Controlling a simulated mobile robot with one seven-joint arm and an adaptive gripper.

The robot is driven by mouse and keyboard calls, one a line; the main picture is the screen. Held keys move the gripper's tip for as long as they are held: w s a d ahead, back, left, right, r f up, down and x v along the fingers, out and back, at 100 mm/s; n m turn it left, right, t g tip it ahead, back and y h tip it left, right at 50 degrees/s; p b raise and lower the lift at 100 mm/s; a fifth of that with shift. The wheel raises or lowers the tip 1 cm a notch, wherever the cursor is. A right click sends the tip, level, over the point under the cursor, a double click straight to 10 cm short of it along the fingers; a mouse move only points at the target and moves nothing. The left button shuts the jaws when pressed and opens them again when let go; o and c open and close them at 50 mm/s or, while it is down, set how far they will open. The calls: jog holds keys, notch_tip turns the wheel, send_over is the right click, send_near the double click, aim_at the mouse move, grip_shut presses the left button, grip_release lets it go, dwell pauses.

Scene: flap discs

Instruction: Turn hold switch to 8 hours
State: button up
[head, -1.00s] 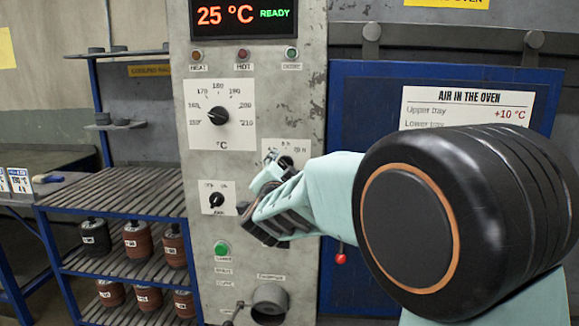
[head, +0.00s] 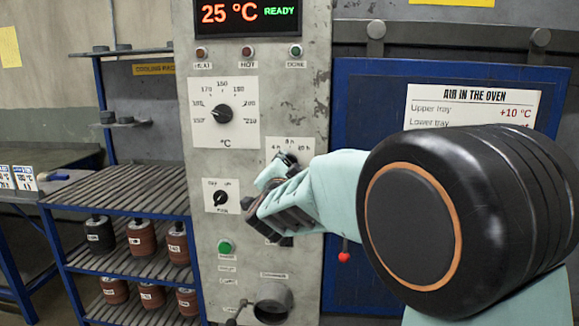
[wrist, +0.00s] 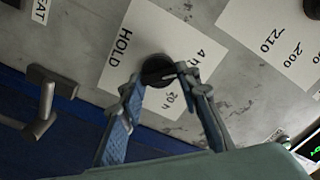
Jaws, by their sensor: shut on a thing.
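The HOLD switch is a round black knob (wrist: 157,68) on a white plate lettered HOLD (wrist: 128,48), with hour marks around it. In the wrist view, the fingers of my gripper (wrist: 160,84) stand on either side of the knob, shut on it. The mark 4 h is legible at the right of the knob; another hour mark below it is partly hidden by a finger. In the head view, the plate (head: 275,143) shows at the upper left of my gripper (head: 277,178), which hides much of the knob. I cannot tell which mark the knob points to.
A temperature dial (head: 222,113) and a small three-position switch (head: 220,197) are left of my gripper on the grey panel. A green button (head: 225,247) is below. The blue oven door (head: 360,110) is right. A rack (head: 120,190) with several canisters stands left.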

jog(key=m+b, duration=0.2)
jog(key=b, duration=0.1)
jog(key=m+b, duration=0.6)
jog(key=shift+f, duration=0.25)
jog(key=shift+m, duration=0.4)
jog(key=o, duration=1.2)
jog(key=shift+r, duration=0.1)
jog(key=s, duration=0.7)
jog(key=shift+s, duration=0.3)
